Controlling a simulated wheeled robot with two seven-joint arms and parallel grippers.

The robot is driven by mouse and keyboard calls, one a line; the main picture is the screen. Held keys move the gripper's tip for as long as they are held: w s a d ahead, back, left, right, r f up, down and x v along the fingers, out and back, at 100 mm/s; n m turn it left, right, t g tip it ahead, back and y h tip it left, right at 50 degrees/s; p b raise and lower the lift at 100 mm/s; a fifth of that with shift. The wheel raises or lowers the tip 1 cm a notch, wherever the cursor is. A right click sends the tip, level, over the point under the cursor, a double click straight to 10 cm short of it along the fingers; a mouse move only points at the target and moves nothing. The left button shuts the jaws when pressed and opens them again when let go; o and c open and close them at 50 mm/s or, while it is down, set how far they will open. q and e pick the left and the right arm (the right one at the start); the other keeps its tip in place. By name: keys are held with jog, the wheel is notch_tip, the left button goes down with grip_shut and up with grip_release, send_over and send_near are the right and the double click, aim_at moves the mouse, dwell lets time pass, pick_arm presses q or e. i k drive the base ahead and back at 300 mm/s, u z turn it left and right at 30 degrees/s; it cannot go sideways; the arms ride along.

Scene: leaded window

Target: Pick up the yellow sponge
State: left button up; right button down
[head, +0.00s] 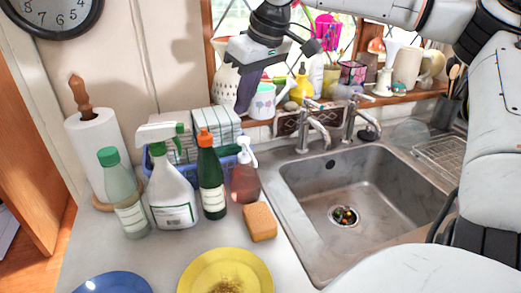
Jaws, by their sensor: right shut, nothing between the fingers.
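The yellow sponge (260,222), orange-yellow and block-shaped, rests on the counter just left of the sink's near-left edge. It is fully in sight, with nothing on it. My right gripper (243,104) hangs from the arm that reaches in from the upper right. Its dark fingers point down in front of the windowsill, well above the sponge in the picture and apart from it. They are shut and hold nothing. My left gripper is not in the head view.
A red soap bottle (245,172), a green bottle (211,175) and a spray bottle (172,178) stand behind and left of the sponge. A yellow plate (205,265) lies in front. The steel sink (375,185) is to the right. Mugs and ornaments line the sill.

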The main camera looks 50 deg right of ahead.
aim_at(259, 223)
jog(key=k, duration=2)
